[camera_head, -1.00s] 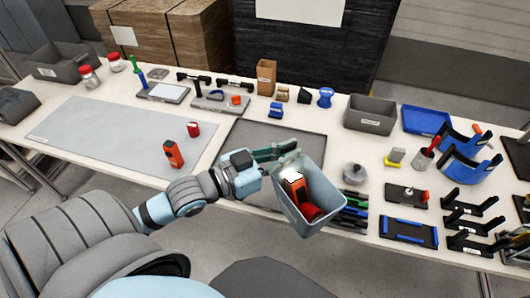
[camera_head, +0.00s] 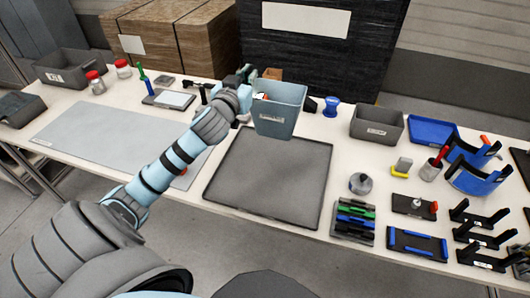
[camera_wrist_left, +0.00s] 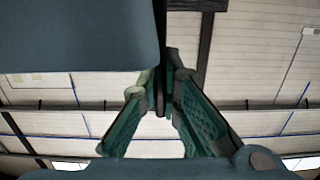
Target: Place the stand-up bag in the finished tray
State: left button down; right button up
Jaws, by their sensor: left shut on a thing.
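A light brown upright bag (camera_head: 272,74) stands at the back of the table, mostly hidden behind a blue-grey bin (camera_head: 277,110). My left gripper (camera_head: 249,82) is shut on the bin's left rim and holds the bin above the back of the table; the fingertips are largely hidden in the head view. In the left wrist view the bin's wall (camera_wrist_left: 75,35) fills the upper left beside the green fingers (camera_wrist_left: 160,90). A flat dark tray (camera_head: 270,182) lies empty at mid table; whether it is the finished tray I cannot tell. My right gripper is not in view.
A grey bin (camera_head: 376,126) and a blue tray (camera_head: 432,131) stand at the back right. Several black and blue holders (camera_head: 415,244) fill the right front. A pale mat (camera_head: 100,138) lies at left, partly under my arm. The dark tray's surface is clear.

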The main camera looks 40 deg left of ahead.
pick_arm(q)
notch_tip(320, 180, down, 18)
jog(key=b, duration=0.4)
jog(key=shift+r+b, duration=0.15)
jog(key=shift+b, duration=0.15)
jog(key=c, duration=1.8)
grip_release()
jog(key=v, duration=1.2)
jog(key=shift+b, duration=0.35)
